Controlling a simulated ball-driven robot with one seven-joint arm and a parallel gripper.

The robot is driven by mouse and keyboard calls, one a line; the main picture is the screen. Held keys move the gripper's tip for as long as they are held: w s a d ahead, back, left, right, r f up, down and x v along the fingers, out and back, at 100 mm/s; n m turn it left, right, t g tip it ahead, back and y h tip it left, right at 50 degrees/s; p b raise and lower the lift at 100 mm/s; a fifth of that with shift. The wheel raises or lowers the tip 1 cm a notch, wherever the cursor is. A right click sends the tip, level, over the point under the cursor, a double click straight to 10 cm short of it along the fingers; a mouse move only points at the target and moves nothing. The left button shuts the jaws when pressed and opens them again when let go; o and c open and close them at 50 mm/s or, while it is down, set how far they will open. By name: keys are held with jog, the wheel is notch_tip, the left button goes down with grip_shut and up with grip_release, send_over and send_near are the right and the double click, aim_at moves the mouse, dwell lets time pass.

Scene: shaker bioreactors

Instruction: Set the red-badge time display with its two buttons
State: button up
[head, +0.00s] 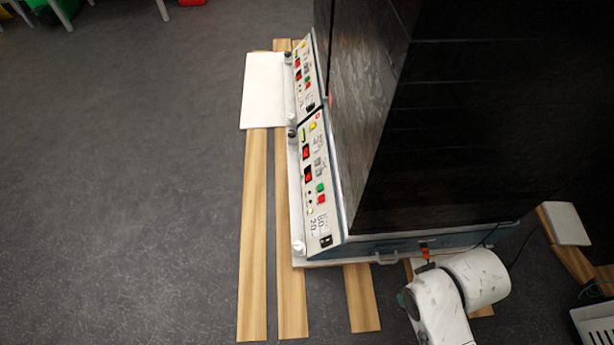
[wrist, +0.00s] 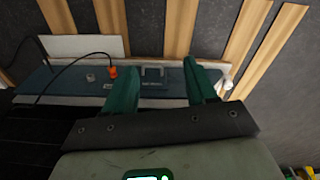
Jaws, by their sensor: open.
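In the head view, two sloped white control panels run along the left face of a tall dark cabinet. The near panel (head: 314,215) and the far panel (head: 302,85) each carry red-lit displays and small coloured buttons. A red display (head: 308,174) sits above a green button (head: 320,188) and a red button (head: 322,199) on the near panel. Badges are too small to tell which display is the red-badge one. My gripper (wrist: 162,70) is open and empty in the wrist view, its green fingers pointing at the cabinet's blue base side, away from the panel faces.
The dark cabinet (head: 390,110) blocks the right. Its blue base has a metal handle (wrist: 152,76) and an orange plug (wrist: 112,71) with a cable. Wooden planks (head: 254,240) and a white board (head: 263,90) lie on the floor. Grey floor (head: 120,200) left of the panels is free.

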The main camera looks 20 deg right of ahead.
grip_shut()
dwell(0.3)
dwell(1.2)
